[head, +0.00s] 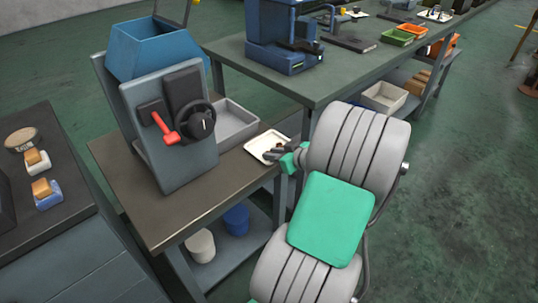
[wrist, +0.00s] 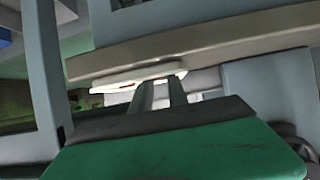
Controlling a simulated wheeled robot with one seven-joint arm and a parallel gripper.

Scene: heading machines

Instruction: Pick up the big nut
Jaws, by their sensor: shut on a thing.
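My gripper (head: 270,155) reaches over the small white tray (head: 255,150) at the right end of the brown workbench. In the wrist view its two fingers (wrist: 163,82) are close together and point at the pale tray (wrist: 135,76), which shows nearly edge-on. The gripper is shut on a small dark thing at the tray, taken to be the big nut. The nut's outline is mostly hidden by the fingers and too small to make out clearly.
A grey machine (head: 170,125) with a red lever and black handwheel stands left of the tray. A grey bin (head: 232,122) sits behind it. A long green-topped bench (head: 325,75) with a blue machine (head: 283,38) lies beyond. Open floor lies to the right.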

